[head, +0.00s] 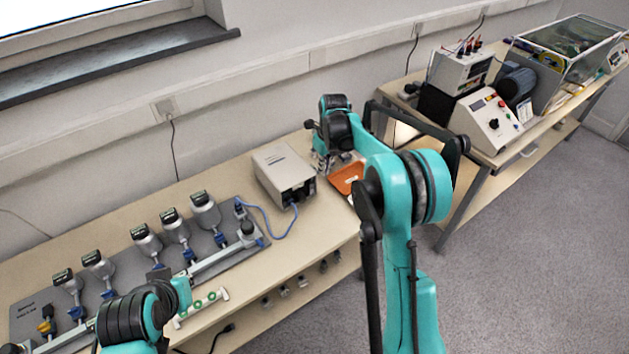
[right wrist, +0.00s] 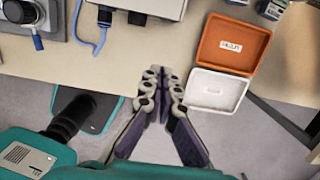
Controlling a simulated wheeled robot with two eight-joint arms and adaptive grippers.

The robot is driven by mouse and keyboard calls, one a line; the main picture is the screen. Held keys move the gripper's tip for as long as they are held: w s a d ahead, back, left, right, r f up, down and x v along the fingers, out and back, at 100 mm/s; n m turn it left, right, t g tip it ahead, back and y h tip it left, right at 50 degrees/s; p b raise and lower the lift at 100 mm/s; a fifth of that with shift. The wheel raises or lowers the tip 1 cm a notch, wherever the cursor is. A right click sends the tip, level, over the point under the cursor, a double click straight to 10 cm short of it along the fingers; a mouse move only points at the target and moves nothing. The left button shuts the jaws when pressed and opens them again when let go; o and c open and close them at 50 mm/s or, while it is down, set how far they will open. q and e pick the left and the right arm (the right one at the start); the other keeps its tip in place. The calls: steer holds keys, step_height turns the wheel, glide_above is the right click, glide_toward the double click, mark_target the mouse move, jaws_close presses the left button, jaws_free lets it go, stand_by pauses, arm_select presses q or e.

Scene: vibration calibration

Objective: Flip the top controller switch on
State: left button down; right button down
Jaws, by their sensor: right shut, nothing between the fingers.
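A grey box-shaped unit (head: 285,172) with a dark front and a blue cable stands on the left bench; its lower edge shows at the top of the right wrist view (right wrist: 150,8). On the right bench, a white sloped control box (head: 487,120) has a red button and a dark knob, and another instrument (head: 462,70) sits higher behind it. I cannot tell which is the top controller, and no switch position is readable. My right gripper (right wrist: 163,85) is shut and empty, apart from the grey unit. In the head view its fingers are small, beside that unit. My left gripper does not show clearly.
An orange tray (right wrist: 232,44) and a white tray (right wrist: 213,90) lie right of my right gripper. A grey plate (head: 100,290) with several gauges and valves fills the left bench. A glass-sided tank (head: 570,45) stands on the right bench. Open floor lies in front.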

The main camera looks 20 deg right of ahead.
mark_target(312, 180)
steer(key=w+a+f+b, duration=0.1)
steer(key=w+f+b, duration=0.3)
steer(key=f, duration=0.6)
steer(key=shift+w+a+f+b, duration=0.2)
steer(key=shift+w+a+b, duration=0.15)
steer(key=shift+w+a, duration=0.1)
